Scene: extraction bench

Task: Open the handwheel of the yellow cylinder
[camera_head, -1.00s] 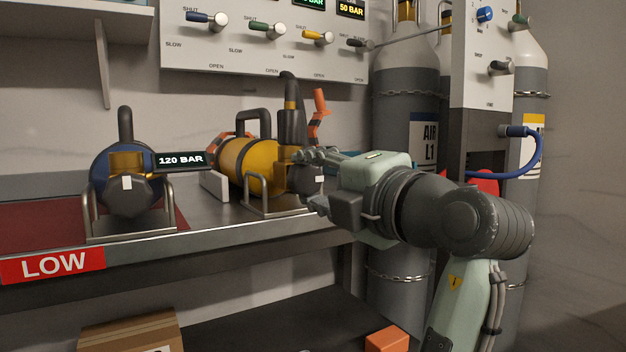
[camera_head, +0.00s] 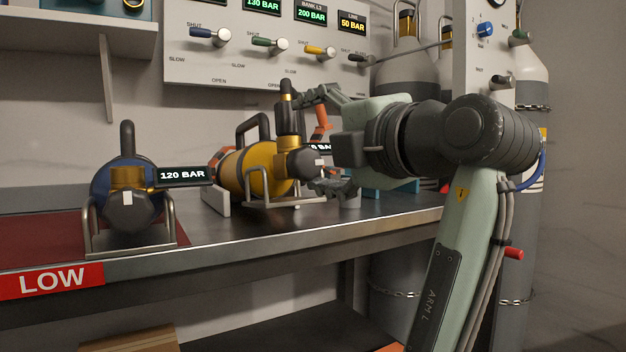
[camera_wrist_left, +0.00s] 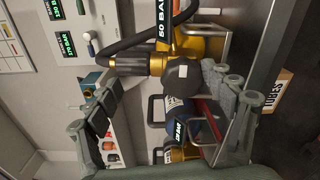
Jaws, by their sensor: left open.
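The yellow cylinder (camera_head: 262,170) lies in a metal cradle on the bench, its brass valve end facing right of front. Its dark handwheel (camera_head: 306,163), with a white mark, is on that end; it also shows in the left wrist view (camera_wrist_left: 183,77). A black hose fitting (camera_head: 288,112) rises from the valve. My left gripper (camera_head: 313,140) is open, one finger above and one below the handwheel's level. In the wrist view the handwheel appears between the spread fingers, with no clear contact. My right gripper is not in view.
A blue cylinder (camera_head: 127,186) lies in its own cradle at the left, beside a 120 BAR display (camera_head: 183,175). The wall panel (camera_head: 262,62) with valve levers hangs above. An orange tool (camera_head: 321,120) stands behind my gripper. Bare bench (camera_head: 240,229) shows in front.

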